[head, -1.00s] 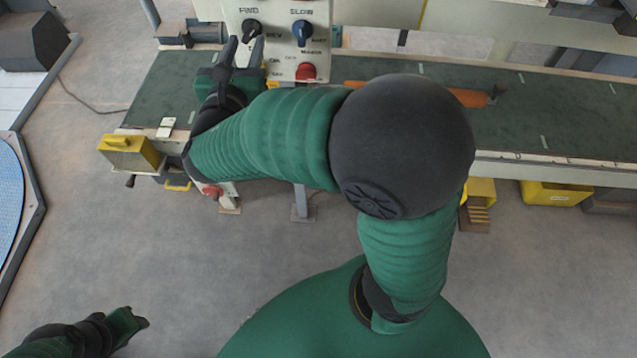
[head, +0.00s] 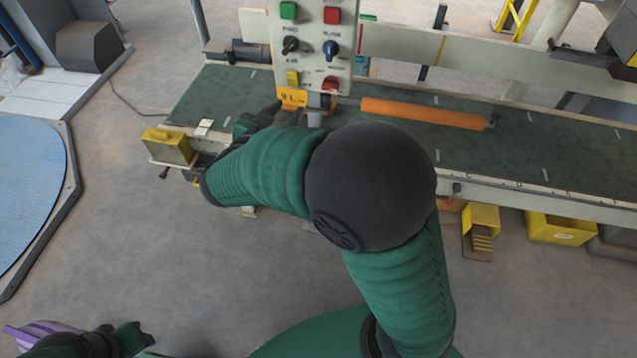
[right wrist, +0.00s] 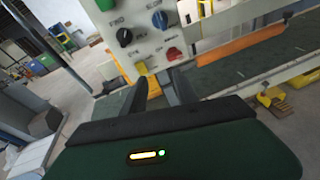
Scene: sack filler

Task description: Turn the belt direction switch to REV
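The control panel (head: 311,62) stands over the belt. Its black knob (head: 290,45) has a FWD label above it and also shows in the right wrist view (right wrist: 124,37). I cannot tell for certain which way the knob points. My right gripper (head: 280,112) is below the panel, apart from the knob and partly hidden by its own arm. In the right wrist view its two dark fingers (right wrist: 160,85) are spread with nothing between them. My left gripper (head: 138,337) is low at the left, far from the panel; its fingers are unclear.
A blue knob (head: 331,48), green button (head: 288,10), red button (head: 332,15) and red round knob (head: 330,83) share the panel. An orange roll (head: 424,113) lies on the green belt (head: 560,160). A yellow box (head: 168,146) is at the belt's left end.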

